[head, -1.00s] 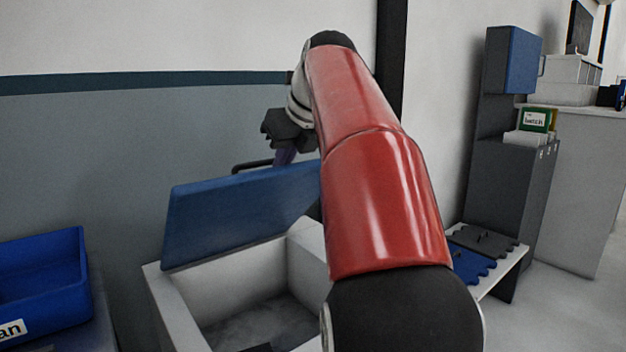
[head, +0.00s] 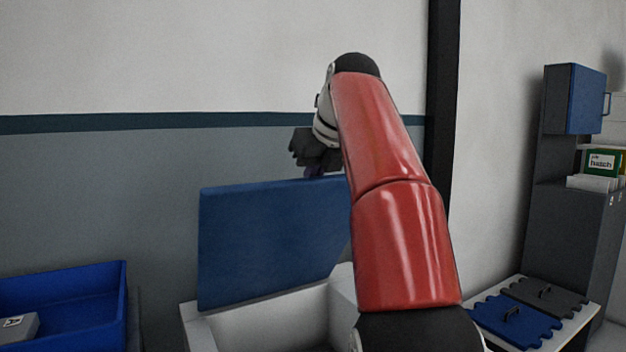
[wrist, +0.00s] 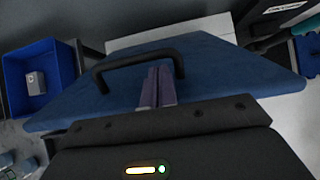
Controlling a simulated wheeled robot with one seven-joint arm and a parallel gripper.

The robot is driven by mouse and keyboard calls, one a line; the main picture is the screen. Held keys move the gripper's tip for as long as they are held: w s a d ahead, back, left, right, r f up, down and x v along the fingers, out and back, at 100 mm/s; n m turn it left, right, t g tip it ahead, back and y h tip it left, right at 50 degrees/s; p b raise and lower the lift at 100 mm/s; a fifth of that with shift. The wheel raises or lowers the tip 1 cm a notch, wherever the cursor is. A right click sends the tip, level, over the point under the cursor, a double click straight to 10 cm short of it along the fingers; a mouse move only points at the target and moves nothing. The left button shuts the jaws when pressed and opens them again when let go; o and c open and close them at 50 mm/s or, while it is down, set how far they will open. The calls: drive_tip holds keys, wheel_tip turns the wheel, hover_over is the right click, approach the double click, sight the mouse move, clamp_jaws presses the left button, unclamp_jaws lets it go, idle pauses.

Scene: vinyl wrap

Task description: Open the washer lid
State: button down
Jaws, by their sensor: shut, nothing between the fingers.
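The washer lid (head: 270,240) is a blue panel standing raised, close to upright, at the back of the white washer body (head: 260,330). The wrist view shows the lid (wrist: 215,75) with a black bar handle (wrist: 135,62) on it. My gripper (wrist: 158,85) has its two purple fingers together with nothing between them, by the handle. In the wrist view the fingertips lie inside the handle's outline; I cannot tell whether they touch it. In the head view my gripper (head: 314,170) is at the lid's top edge. My red arm hides the lid's right part.
A blue bin (head: 65,305) stands to the left with a small grey box (head: 18,328) inside. To the right are a low white table with blue (head: 515,322) and dark puzzle-edged panels, and a dark cabinet (head: 575,220). A wall is behind the lid.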

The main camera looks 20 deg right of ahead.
drive_tip(key=shift+v, duration=2.55)
drive_tip(key=s+b, duration=0.3)
drive_tip(key=s, duration=0.9)
drive_tip(key=shift+d, duration=0.5)
